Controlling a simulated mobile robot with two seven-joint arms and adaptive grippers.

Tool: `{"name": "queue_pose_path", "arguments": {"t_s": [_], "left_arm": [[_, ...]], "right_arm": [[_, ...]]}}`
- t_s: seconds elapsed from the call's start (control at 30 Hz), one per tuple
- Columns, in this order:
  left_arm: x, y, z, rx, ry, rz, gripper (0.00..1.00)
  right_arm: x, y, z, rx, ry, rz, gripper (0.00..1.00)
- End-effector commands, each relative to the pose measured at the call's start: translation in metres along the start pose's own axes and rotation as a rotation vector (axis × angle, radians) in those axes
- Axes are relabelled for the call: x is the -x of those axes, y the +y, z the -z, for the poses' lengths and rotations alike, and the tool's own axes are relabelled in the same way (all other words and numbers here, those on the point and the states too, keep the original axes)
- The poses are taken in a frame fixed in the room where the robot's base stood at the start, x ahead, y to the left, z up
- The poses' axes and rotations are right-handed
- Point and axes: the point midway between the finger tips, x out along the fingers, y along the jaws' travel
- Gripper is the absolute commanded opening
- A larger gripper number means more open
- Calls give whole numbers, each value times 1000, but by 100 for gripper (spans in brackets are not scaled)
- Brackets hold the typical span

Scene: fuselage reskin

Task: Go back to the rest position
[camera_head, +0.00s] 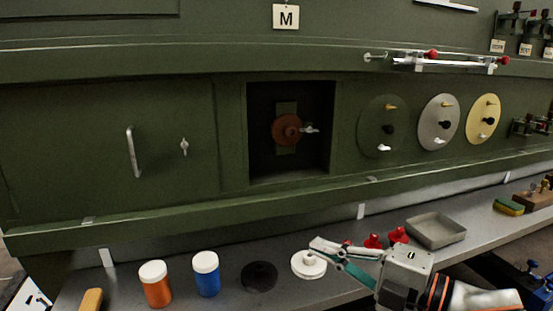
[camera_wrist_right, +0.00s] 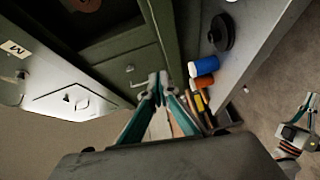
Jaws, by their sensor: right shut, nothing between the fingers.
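My right gripper (camera_head: 316,247) comes in from the lower right in the head view, over the grey shelf. Its fingers point left, and its tips overlap the white knobbed disc in the picture; the frames do not show contact. In the right wrist view its two fingertips (camera_wrist_right: 158,80) meet, with nothing held between them. My left gripper (camera_wrist_right: 300,130) shows at the right edge of the right wrist view, low over the floor, partly cut off. Whether its fingers are apart is unclear.
The grey shelf (camera_head: 225,294) carries an orange bottle (camera_head: 157,287), blue bottle (camera_head: 206,277), black disc (camera_head: 259,276), white disc (camera_head: 308,265), red knobs (camera_head: 398,236) and grey tray (camera_head: 437,231). Behind stands the green panel (camera_head: 70,150) with an open recess (camera_head: 262,105). Floor is clear near my left gripper.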

Motion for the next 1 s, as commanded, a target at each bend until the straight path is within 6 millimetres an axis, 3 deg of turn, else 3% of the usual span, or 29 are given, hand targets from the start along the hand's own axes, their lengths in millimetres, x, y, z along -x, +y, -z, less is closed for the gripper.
{"name": "queue_pose_path", "arguments": {"t_s": [0.13,0.27,0.47,0.57,0.7,0.8,1.0], "left_arm": [[0,0,0,-1,-1,-1,0],[0,2,-1,3,-1,-3,0],[0,3,-1,3,-2,-3,0],[1,3,-1,4,-2,-3,0],[1,3,-1,4,-3,-3,0],[1,3,-1,4,-3,-3,0],[1,3,-1,4,-3,-3,0]], "right_arm": [[-4,-29,-5,-104,-92,9,0],[2,-61,-22,-223,-232,19,0],[40,-124,-62,-426,-521,53,0],[75,-165,-82,-532,-696,83,0],[141,-226,-100,-663,-961,142,0],[183,-258,-103,-720,-1107,180,0],[247,-299,-97,-787,-1313,242,0]]}}
